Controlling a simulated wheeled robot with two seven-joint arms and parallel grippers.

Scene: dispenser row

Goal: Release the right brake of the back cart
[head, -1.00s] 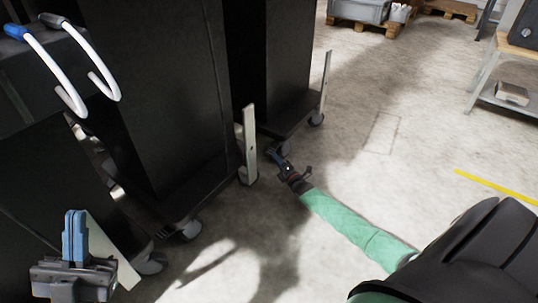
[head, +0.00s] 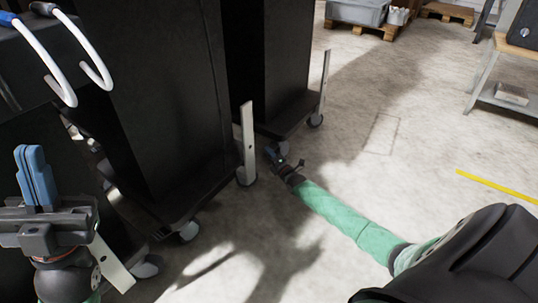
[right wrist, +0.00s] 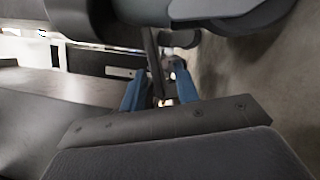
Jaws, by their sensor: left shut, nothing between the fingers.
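The back cart (head: 287,70) is the far tall dark cart, standing on casters with a pale upright (head: 322,88) at its right edge. My right gripper (head: 273,156) is low at the floor by the cart's near lower corner. In the right wrist view its blue fingers (right wrist: 160,88) are apart, with a dark bar (right wrist: 155,60) showing in the gap; I cannot tell whether they touch it. A caster (head: 315,121) shows under the cart's right end. The brake itself is not clearly made out. My left gripper (head: 36,172) is shut and empty at the lower left.
A nearer dark cart (head: 175,90) with a pale upright (head: 246,140) stands left of my right gripper. White curved handles (head: 75,60) are at the upper left. A shelf table (head: 510,95) and pallets (head: 375,28) are further off.

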